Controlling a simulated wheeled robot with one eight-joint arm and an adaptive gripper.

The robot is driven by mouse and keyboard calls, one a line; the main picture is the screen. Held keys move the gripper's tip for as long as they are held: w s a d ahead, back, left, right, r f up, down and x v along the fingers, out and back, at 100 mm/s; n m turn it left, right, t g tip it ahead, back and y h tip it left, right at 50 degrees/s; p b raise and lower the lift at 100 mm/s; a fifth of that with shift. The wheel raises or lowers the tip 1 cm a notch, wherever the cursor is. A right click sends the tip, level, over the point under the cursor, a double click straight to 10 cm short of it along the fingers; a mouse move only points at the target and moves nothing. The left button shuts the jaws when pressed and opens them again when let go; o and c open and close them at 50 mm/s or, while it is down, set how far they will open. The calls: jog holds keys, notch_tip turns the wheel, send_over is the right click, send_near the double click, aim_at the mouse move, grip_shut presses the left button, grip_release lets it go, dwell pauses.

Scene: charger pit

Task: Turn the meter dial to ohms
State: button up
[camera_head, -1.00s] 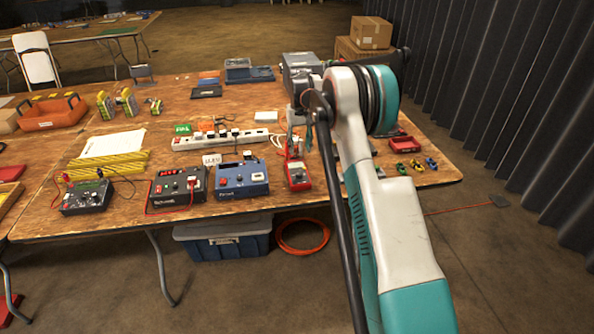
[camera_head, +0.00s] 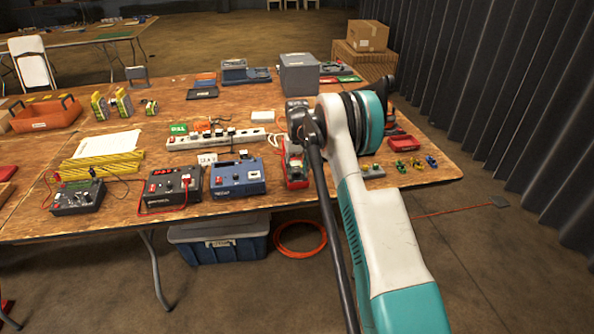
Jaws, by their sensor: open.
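The red handheld meter (camera_head: 297,184) lies near the table's front edge, right of the blue bench unit. My arm and gripper cover much of it, and its dial cannot be made out. My gripper (camera_head: 292,157) is open and points down over the meter's upper part. I cannot tell whether its fingers touch the meter or its dial.
A blue bench unit (camera_head: 238,178), a black bench unit (camera_head: 173,186) and a dark meter-like box (camera_head: 78,197) stand to the left. A white power strip (camera_head: 215,140) lies behind. Small coloured clips (camera_head: 416,163) and a red tray (camera_head: 404,143) are to the right.

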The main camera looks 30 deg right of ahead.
grip_shut()
jog(key=shift+m, duration=0.4)
jog(key=m+p, duration=0.1)
jog(key=m, duration=0.3)
jog(key=shift+m, duration=0.3)
jog(key=m, duration=0.5)
jog(key=shift+p, duration=0.35)
jog(key=m, duration=0.6)
jog(key=shift+m, duration=0.4)
jog(key=m, duration=0.6)
jog(key=shift+m+p, duration=0.3)
jog(key=shift+p, duration=0.1)
